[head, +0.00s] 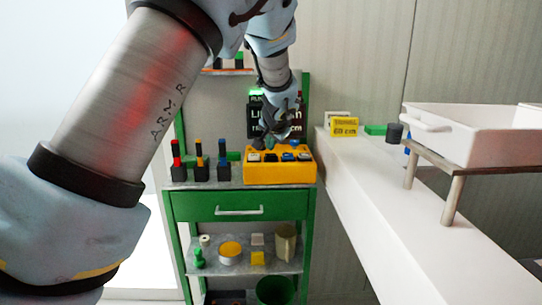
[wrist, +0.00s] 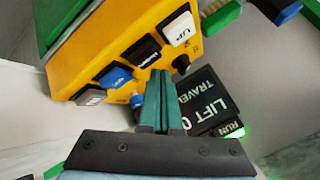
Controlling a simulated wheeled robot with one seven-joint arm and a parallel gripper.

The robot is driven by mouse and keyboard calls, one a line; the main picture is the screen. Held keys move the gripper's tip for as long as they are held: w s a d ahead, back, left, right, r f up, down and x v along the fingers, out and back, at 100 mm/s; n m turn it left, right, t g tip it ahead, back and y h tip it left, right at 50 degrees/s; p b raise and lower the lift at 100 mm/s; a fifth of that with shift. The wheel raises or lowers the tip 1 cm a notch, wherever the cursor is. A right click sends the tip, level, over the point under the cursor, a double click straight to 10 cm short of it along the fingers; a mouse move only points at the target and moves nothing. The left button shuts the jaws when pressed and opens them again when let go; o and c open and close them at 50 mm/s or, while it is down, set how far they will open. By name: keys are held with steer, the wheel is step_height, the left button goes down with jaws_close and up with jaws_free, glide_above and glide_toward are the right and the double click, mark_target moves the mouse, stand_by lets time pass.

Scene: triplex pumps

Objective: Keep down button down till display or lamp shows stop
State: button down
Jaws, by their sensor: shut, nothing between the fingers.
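The yellow button box (head: 280,174) sits on the green bench, and it fills the upper left of the wrist view (wrist: 100,48). It carries a white button marked UP (wrist: 179,29), a black button (wrist: 142,51), a blue button (wrist: 115,75) and a pale button (wrist: 91,97); I cannot read the last three labels surely. My gripper (wrist: 160,74) is shut and empty, its green fingertips by the box's edge near the black button; contact cannot be told. The black display (wrist: 208,100) reads LIFT and TRAVEL, partly hidden by the fingers. Its RUN lamp (wrist: 236,133) glows green.
Red, orange and blue-topped black blocks (head: 199,161) stand left of the box. A white ledge (head: 400,220) runs along the right, with a yellow sign reading 80 cm (head: 344,127) and a white tray (head: 470,130) on a stand. My arm covers the head view's left.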

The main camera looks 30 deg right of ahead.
mark_target(270, 157)
steer(key=shift+r+p, duration=1.65)
steer(key=shift+r, duration=0.9)
steer(key=shift+f, duration=0.1)
